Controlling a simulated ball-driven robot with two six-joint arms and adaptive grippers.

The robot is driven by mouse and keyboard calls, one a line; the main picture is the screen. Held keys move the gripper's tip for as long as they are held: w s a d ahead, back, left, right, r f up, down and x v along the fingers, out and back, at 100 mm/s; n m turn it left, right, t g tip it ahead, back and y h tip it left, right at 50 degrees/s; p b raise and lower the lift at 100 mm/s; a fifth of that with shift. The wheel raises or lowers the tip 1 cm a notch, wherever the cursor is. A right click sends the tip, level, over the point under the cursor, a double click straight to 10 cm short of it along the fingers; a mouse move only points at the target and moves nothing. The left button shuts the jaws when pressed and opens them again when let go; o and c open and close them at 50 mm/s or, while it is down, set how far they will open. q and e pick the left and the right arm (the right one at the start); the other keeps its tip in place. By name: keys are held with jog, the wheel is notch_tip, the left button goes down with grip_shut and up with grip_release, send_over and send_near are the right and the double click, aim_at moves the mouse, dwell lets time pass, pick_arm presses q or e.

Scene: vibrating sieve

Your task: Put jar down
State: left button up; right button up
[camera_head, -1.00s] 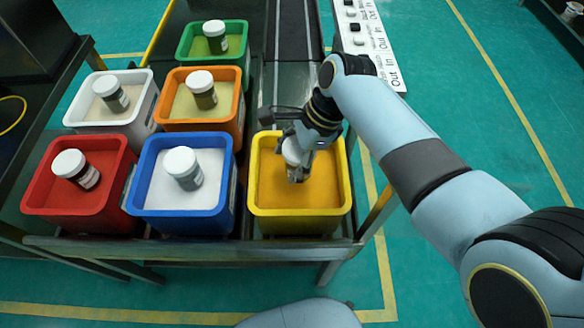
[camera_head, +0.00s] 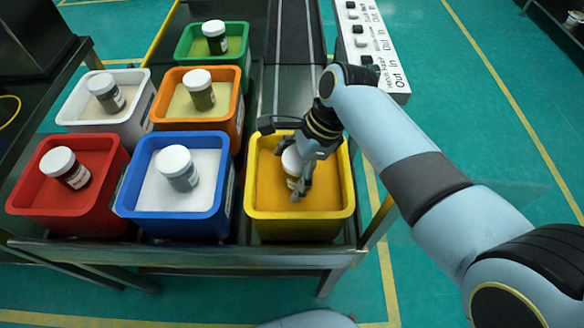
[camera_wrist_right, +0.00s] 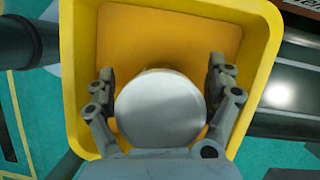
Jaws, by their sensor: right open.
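A jar with a white lid (camera_head: 291,160) stands in the yellow bin (camera_head: 299,228), on the orange material inside. My right gripper (camera_head: 299,178) is open around this jar, with its fingers hiding part of the jar's side. In the right wrist view the round white lid (camera_wrist_right: 161,108) lies between the two spread fingers of my right gripper (camera_wrist_right: 160,92), and a gap shows at the left finger. The yellow bin (camera_wrist_right: 78,65) surrounds them there. My left gripper is not in view.
Similar jars stand in the red (camera_head: 62,219), blue (camera_head: 172,221), white (camera_head: 75,121), orange (camera_head: 236,117) and green (camera_head: 222,59) bins to the left. A dark conveyor belt (camera_head: 297,60) runs behind the yellow bin. A labelled white panel (camera_head: 372,45) is at its right.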

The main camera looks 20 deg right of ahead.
jog(key=shift+r, duration=0.1)
jog(key=shift+d+r, duration=0.15)
jog(key=shift+r, duration=0.2)
jog(key=p+v, duration=0.1)
jog(key=v, duration=0.9)
jog(key=shift+d+r+p, duration=0.2)
jog(key=shift+r+p, duration=0.15)
jog(key=shift+d+r, duration=0.1)
jog(key=shift+r, duration=0.15)
